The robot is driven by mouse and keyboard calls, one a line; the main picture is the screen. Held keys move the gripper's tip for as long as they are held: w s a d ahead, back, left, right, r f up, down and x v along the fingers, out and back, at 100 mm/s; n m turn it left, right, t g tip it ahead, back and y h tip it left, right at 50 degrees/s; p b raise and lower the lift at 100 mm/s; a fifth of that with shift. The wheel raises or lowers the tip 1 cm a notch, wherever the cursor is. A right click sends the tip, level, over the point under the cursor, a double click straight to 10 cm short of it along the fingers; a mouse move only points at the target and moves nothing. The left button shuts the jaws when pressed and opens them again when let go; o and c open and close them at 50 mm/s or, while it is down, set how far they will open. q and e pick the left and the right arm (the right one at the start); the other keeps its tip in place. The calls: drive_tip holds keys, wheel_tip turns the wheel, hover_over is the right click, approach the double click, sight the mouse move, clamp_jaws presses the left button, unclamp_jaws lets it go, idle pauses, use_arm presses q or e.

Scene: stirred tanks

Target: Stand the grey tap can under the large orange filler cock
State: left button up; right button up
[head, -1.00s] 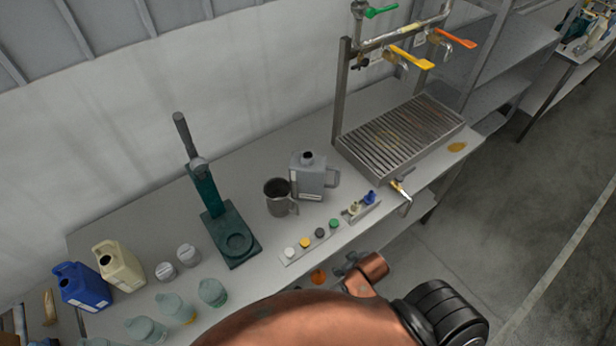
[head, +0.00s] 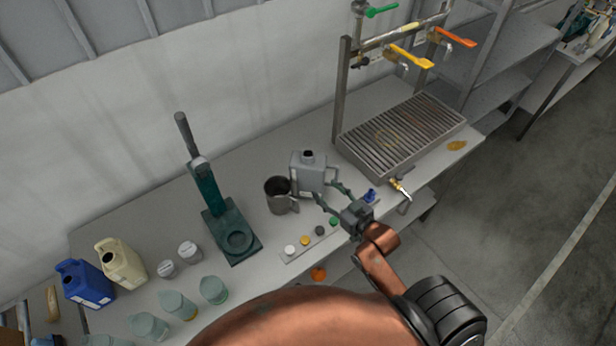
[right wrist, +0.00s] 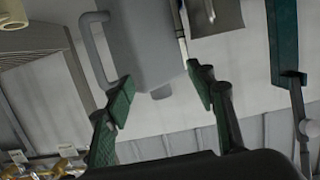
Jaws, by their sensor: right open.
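The grey tap can (head: 306,171) stands upright on the bench, left of the drip grating, with a dark opening on top and a handle on its right. It also shows in the right wrist view (right wrist: 146,42). My right gripper (head: 327,191) is open at the can's handle side and front. In the right wrist view its fingertips (right wrist: 161,88) lie near the can's two sides; contact cannot be told. The orange filler cock (head: 455,37) hangs on the pipe rail above the grating (head: 402,133). My left gripper is out of view.
A steel mug (head: 277,196) stands close left of the can. A strip with coloured buttons (head: 305,241) and a blue-knobbed part (head: 369,195) lie in front. A green press (head: 232,232), yellow cock (head: 411,56) and green cock (head: 381,11) are nearby. The grating is clear.

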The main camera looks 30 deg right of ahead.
sight(312, 160)
drive_tip(key=w+r, duration=0.1)
drive_tip(key=w, duration=0.1)
drive_tip(key=w+r+t, duration=0.1)
drive_tip(key=w+r, duration=0.1)
drive_tip(key=w, duration=0.1)
drive_tip(key=w+d+r+t+p, duration=0.1)
drive_tip(key=w, duration=0.1)
drive_tip(key=shift+w+r, duration=0.2)
drive_tip(key=shift+r, duration=0.1)
drive_tip(key=w, duration=0.3)
drive_tip(key=w+p, duration=0.1)
drive_tip(key=w, duration=0.2)
drive_tip(key=shift+w+a+f+p, duration=0.15)
drive_tip(key=shift+w+a+p, duration=0.05)
drive_tip(key=shift+p, duration=0.1)
drive_tip(key=shift+s, duration=0.1)
drive_tip(key=shift+c, duration=0.5)
clamp_jaws()
